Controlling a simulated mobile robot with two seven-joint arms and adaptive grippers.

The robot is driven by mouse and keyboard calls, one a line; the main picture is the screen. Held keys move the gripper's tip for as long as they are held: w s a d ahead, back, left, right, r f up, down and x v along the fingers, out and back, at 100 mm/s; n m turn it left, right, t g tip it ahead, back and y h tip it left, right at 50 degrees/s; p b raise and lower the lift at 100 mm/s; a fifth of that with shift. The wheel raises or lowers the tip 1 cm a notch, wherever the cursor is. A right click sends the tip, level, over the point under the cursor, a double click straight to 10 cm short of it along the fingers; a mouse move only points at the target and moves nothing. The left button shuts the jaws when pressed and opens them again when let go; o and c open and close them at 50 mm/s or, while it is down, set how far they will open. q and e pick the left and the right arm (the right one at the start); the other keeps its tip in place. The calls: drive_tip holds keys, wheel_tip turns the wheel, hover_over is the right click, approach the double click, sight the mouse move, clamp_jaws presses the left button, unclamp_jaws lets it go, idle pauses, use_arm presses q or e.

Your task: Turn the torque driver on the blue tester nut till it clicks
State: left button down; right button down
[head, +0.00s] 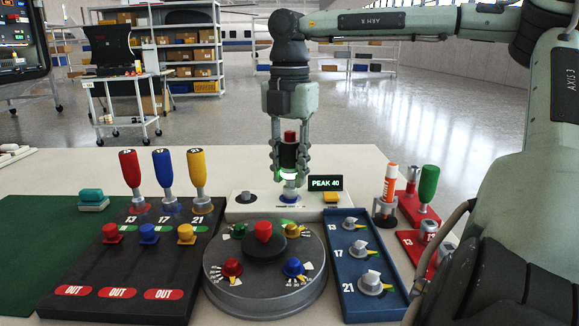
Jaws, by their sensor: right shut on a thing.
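The torque driver (289,155) stands upright at the back middle of the table, with a red cap, a dark body and a pale glowing ring low on it. My right gripper (289,172) points down from above and is shut around its body. The driver's silver shank reaches down to the blue nut (289,198) on the white tester (252,208); the shank seems to meet the nut, but the exact seating is too small to tell. My left gripper is not in view.
Left is a black rack (118,265) with red, blue and yellow drivers and knobs. In front is a round grey turntable (265,295). Right are a blue tray (352,300) with dials, a glue stick (390,185) and a green-handled driver (428,184). A yellow button (331,197) is beside the driver.

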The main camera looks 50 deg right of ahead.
sight(290, 132)
drive_tip(key=shift+n, duration=0.8)
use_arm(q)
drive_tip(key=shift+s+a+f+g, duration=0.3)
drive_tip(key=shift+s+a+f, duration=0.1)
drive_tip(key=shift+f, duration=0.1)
use_arm(e)
drive_tip(key=shift+n, duration=0.3)
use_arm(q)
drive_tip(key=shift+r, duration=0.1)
use_arm(e)
drive_tip(key=shift+r, duration=0.2)
